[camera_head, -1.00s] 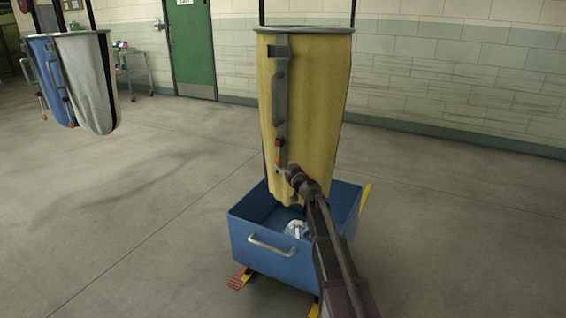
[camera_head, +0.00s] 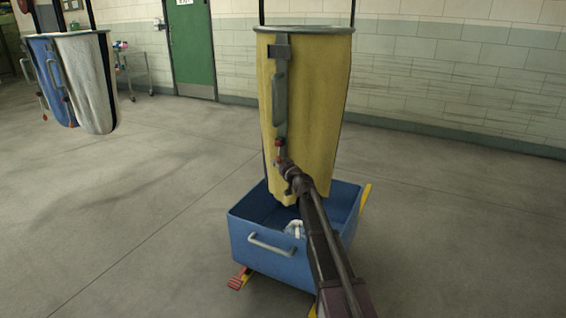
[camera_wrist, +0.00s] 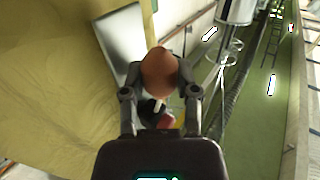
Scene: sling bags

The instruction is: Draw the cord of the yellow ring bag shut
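The yellow bag (camera_head: 318,105) hangs from its ring (camera_head: 305,30), above a blue bin (camera_head: 275,262). A grey strip with a handle (camera_head: 280,100) runs down its left front. A small red-orange cord knob (camera_head: 279,155) sits at the lower end of the strip. My gripper (camera_head: 284,166) is right at this knob, against the bag's lower front. In the wrist view, the rounded orange-brown knob (camera_wrist: 159,72) lies between my two fingertips, with little gap on either side. I cannot tell whether the fingers press on it. A red and dark part shows below it, partly hidden.
A cart (camera_head: 133,70) and a green door (camera_head: 191,50) are behind. The floor between is clear.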

